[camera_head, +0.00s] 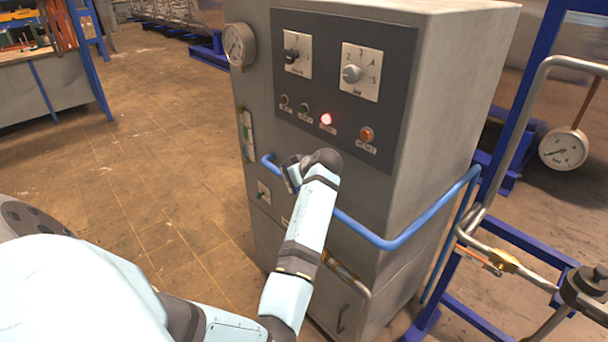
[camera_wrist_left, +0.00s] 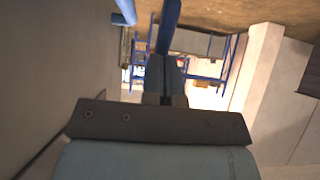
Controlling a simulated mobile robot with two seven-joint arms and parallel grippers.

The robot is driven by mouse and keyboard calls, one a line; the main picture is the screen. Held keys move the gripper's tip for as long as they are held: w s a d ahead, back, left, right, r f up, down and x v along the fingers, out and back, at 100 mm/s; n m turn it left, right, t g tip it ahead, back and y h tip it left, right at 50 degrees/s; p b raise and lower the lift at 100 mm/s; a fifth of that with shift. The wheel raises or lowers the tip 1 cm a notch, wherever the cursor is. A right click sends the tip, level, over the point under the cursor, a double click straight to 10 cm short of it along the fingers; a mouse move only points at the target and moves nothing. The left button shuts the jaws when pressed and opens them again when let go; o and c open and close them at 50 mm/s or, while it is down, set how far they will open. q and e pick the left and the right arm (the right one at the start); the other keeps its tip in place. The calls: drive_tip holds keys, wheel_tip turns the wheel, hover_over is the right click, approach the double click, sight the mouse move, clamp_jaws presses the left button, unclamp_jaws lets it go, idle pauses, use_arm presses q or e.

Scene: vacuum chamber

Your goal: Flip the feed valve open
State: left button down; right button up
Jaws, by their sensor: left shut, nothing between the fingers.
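My left gripper (camera_head: 291,174) is at the front of the grey cabinet, beside the blue rail (camera_head: 385,242); I cannot tell whether it touches the rail. In the left wrist view its fingers (camera_wrist_left: 166,80) are together and empty, with a blue bar (camera_wrist_left: 169,24) just beyond them. No valve is clearly marked as the feed valve. A brass valve body (camera_head: 503,260) with a reddish lever (camera_head: 478,259) sits on the pipe to the right of the cabinet, well away from the gripper. My forearm hides part of the cabinet's lower front.
A gauge (camera_head: 564,148) and blue frame posts (camera_head: 527,90) stand at right. The tiled floor at left is clear.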

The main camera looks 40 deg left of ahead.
sight(282, 174)
use_arm(q)
drive_tip(key=a+h+p, duration=0.1)
drive_tip(key=h+p, duration=0.1)
drive_tip(key=a+f+h+p, duration=0.1)
drive_tip(key=a+p, duration=0.1)
drive_tip(key=a+h+p, duration=0.1)
drive_tip(key=h+p, duration=0.1)
drive_tip(key=shift+w+a+f+g+h, duration=0.15)
drive_tip(key=shift+f+g+h, duration=0.15)
drive_tip(key=shift+a+f+h+p, duration=0.25)
drive_tip(key=shift+f+h+p, duration=0.05)
drive_tip(key=shift+h+p, duration=0.1)
drive_tip(key=p+x, duration=0.1)
drive_tip(key=x, duration=0.2)
drive_tip(key=shift+a+f, duration=0.25)
